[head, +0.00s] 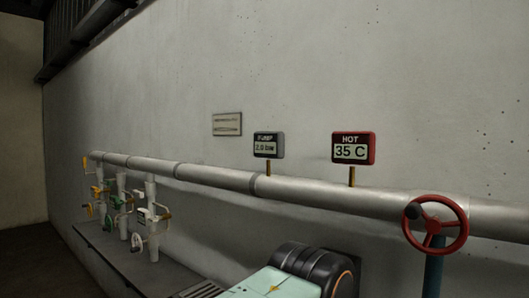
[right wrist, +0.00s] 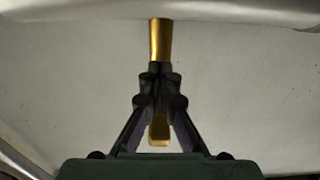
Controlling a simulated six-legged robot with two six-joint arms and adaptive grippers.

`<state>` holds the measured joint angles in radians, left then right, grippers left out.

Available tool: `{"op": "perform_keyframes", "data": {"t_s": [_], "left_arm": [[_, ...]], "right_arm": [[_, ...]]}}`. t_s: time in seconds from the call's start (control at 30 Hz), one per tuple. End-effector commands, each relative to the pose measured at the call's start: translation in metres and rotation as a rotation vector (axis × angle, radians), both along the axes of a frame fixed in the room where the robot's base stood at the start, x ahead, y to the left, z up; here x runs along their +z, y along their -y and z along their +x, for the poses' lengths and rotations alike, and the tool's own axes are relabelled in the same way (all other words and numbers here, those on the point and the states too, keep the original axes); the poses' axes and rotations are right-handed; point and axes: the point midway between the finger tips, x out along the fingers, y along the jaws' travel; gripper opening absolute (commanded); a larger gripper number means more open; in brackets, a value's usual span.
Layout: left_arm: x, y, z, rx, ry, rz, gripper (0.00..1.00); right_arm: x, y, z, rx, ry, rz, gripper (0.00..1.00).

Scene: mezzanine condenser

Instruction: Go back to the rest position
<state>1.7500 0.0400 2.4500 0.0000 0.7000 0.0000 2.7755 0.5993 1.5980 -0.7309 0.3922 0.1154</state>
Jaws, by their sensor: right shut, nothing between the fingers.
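My right gripper (right wrist: 160,72) shows in the right wrist view, its two dark fingers drawn together at the tips. A brass stem (right wrist: 160,40) appears just beyond the tips, and a brass piece (right wrist: 159,132) shows in the gap between the finger bases. The fingers are shut with nothing held; I cannot tell how far the brass is from them. Neither gripper shows in the head view, and my left gripper is in no view.
A grey pipe (head: 220,179) runs along the wall, bearing a dark display (head: 268,145) and a red-framed "HOT 35 C" display (head: 353,148). A red handwheel (head: 436,224) stands at right. Small valves (head: 122,213) are at left; a dark motor-like unit (head: 305,260) is below.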

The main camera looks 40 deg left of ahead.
Motion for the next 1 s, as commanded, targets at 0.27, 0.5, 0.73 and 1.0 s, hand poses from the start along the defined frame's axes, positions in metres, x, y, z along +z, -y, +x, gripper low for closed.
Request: {"op": "perform_keyframes", "data": {"t_s": [0.27,0.5,0.73,1.0], "left_arm": [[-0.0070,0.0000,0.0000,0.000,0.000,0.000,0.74],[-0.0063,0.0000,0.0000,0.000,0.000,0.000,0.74],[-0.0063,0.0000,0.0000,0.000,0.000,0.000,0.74],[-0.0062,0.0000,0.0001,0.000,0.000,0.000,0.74]], "right_arm": [[-0.0098,0.0000,0.0000,0.000,-0.001,0.001,0.00],[-0.0090,0.0000,0.0000,0.000,-0.001,0.001,0.00],[-0.0091,0.0000,0.0000,0.000,-0.001,0.001,0.00],[-0.0090,0.0000,-0.0020,0.000,-0.001,0.001,0.00]]}}
